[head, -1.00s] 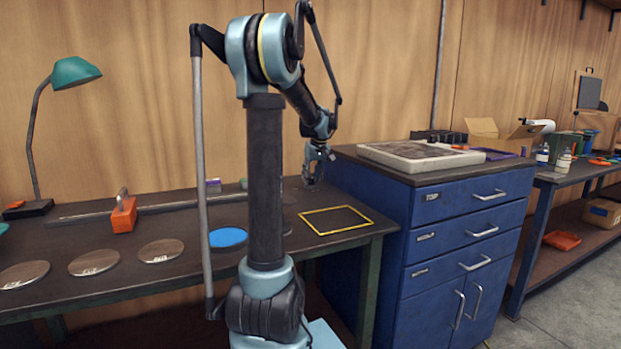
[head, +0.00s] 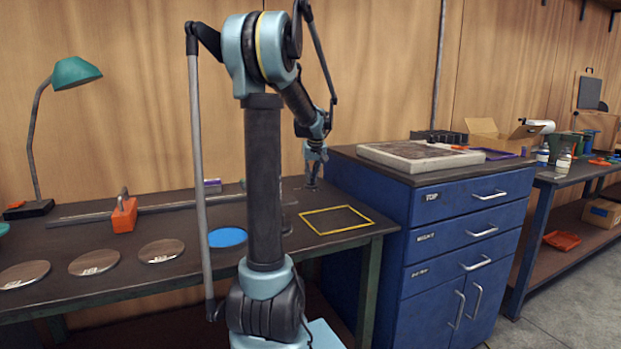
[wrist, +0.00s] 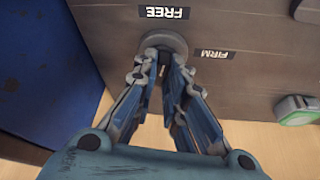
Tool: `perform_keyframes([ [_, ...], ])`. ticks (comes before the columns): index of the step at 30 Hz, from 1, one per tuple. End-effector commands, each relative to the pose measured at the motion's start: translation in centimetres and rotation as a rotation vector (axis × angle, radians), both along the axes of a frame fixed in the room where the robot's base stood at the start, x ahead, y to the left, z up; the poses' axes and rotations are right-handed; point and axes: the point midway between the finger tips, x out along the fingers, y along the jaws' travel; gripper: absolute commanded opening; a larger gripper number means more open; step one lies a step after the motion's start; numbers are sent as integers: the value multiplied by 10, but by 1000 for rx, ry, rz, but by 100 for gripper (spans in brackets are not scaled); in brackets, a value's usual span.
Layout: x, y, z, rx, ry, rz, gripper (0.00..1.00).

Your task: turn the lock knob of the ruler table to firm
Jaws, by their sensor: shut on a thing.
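The lock knob (wrist: 168,40) is a grey round piece on the dark table top in the wrist view. A FREE label (wrist: 164,12) lies above it in the picture and a FIRM label (wrist: 214,54) to its right. My gripper (wrist: 165,58) is shut on the knob, with one finger on each side. The fingers cover part of the knob, so I cannot tell which label it points to. In the head view my gripper (head: 313,184) is down at the back right of the ruler table (head: 190,262), and the knob is hidden there.
The blue cabinet (head: 450,230) stands close to the right of my gripper. A yellow outlined square (head: 338,229) and a blue disc (head: 227,237) lie on the table. An orange block with a handle (head: 124,215) sits on the left by the long rail (head: 80,217).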

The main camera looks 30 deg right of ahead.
Motion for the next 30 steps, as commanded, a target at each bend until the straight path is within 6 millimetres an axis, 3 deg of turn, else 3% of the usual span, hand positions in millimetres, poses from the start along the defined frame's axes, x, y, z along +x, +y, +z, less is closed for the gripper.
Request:
perform_keyframes([
  [30, 5, 6, -1, 1, 0, -952, 0],
])
